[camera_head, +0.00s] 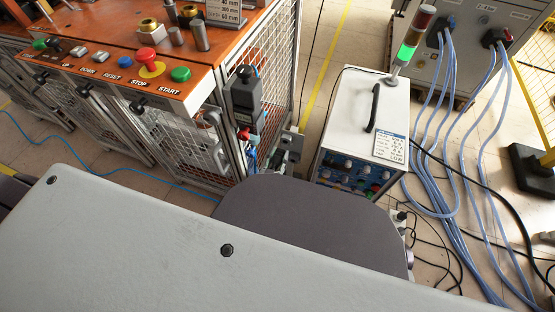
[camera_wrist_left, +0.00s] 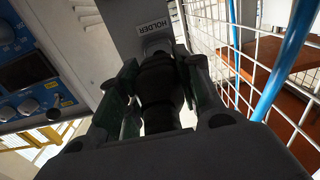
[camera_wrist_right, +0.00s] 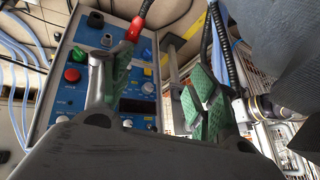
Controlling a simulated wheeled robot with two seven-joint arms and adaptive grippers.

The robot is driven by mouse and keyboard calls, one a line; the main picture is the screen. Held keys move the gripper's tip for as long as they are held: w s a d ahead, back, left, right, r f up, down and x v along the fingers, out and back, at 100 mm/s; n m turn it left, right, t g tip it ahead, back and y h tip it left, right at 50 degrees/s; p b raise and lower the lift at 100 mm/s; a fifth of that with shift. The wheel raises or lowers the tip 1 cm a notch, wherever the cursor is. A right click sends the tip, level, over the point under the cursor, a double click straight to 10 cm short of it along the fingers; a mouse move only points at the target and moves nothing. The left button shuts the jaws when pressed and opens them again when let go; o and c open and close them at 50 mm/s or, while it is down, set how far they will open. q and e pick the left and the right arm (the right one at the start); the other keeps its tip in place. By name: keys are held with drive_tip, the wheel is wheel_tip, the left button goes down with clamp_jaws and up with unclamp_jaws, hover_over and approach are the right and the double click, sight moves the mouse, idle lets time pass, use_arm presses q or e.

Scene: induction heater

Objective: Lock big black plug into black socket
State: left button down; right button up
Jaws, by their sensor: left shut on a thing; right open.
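My left gripper (camera_wrist_left: 160,82), in the left wrist view, is shut on the big black plug (camera_wrist_left: 158,75). Its green-padded fingers lie on both sides of the plug's ribbed dark body. The plug's far end is at a grey plate marked HOLDER (camera_wrist_left: 150,25); I cannot tell whether it is seated there or apart. My right gripper (camera_wrist_right: 160,88), in the right wrist view, is open with nothing between its green pads. In the head view my own arm covers the foreground, and both sets of fingers are hidden. I cannot make out the black socket for certain.
The white heater cabinet (camera_head: 350,125) with its handle stands right of the orange-topped workbench (camera_head: 115,45). Blue hoses (camera_head: 440,190) run across the floor at right.

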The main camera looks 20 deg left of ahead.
sight(282, 151)
use_arm(q)
drive_tip(key=shift+w, duration=1.25)
drive_tip(key=shift+w+b, duration=0.3)
drive_tip(key=shift+b, duration=0.2)
drive_tip(key=shift+w, duration=0.15)
use_arm(e)
drive_tip(key=shift+w+a+f+t, duration=0.1)
drive_tip(key=shift+a+f+t, duration=0.05)
drive_tip(key=shift+f, duration=0.35)
drive_tip(key=shift+w+a+f+t, duration=0.1)
drive_tip(key=shift+f+t, duration=0.05)
drive_tip(key=shift+f, duration=0.3)
use_arm(q)
drive_tip(key=shift+b, duration=1.8)
use_arm(e)
drive_tip(key=shift+f, duration=1.75)
use_arm(q)
drive_tip(key=shift+w+d+b, duration=0.1)
drive_tip(key=shift+w+b, duration=0.55)
use_arm(e)
drive_tip(key=shift+f, duration=0.65)
